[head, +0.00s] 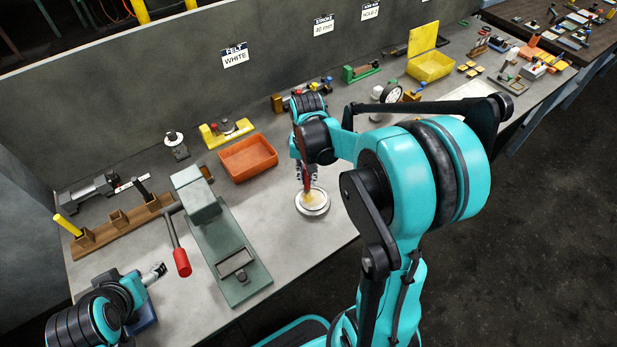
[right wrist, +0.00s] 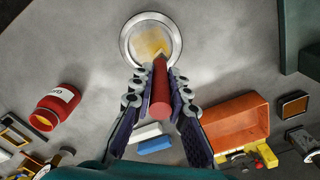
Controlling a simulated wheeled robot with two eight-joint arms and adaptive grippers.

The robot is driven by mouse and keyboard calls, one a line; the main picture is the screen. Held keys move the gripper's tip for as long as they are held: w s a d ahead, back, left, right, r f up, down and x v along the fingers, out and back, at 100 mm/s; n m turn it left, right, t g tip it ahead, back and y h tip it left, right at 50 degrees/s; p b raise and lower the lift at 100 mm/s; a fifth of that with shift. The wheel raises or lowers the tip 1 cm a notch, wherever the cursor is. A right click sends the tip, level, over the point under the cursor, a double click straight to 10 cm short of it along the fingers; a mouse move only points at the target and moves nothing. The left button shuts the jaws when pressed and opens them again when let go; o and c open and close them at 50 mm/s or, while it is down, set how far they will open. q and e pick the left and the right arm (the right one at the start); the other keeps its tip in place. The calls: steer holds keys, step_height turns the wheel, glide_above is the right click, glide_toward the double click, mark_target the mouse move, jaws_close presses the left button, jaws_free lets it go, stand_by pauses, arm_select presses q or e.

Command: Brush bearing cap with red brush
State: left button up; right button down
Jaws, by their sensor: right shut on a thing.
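My right gripper (head: 306,172) is shut on the red brush (right wrist: 161,92), which also shows in the head view (head: 307,184). The brush points down at the bearing cap (head: 313,209), a round silver disc with a raised rim lying on the bench. In the right wrist view the cap (right wrist: 128,42) has a yellowish patch on its face, and the brush's pale tip is at that patch. I cannot tell how firmly it touches. My left gripper (head: 155,273) is at the lower left, far from the cap; its jaws are too small to judge.
A green press (head: 235,262) with a red-knobbed lever stands left of the cap. An orange bin (head: 247,157) lies behind it. A red jar (right wrist: 58,105) and blue and white blocks (right wrist: 154,145) show in the wrist view. Bench around the cap is clear.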

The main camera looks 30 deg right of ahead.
steer(key=shift+w, duration=0.15)
steer(key=shift+d+r, duration=0.1)
steer(key=shift+d, duration=1)
stand_by(3.8)
steer(key=shift+r, duration=0.1)
steer(key=shift+r+p, duration=2.05)
steer(key=shift+r, duration=0.85)
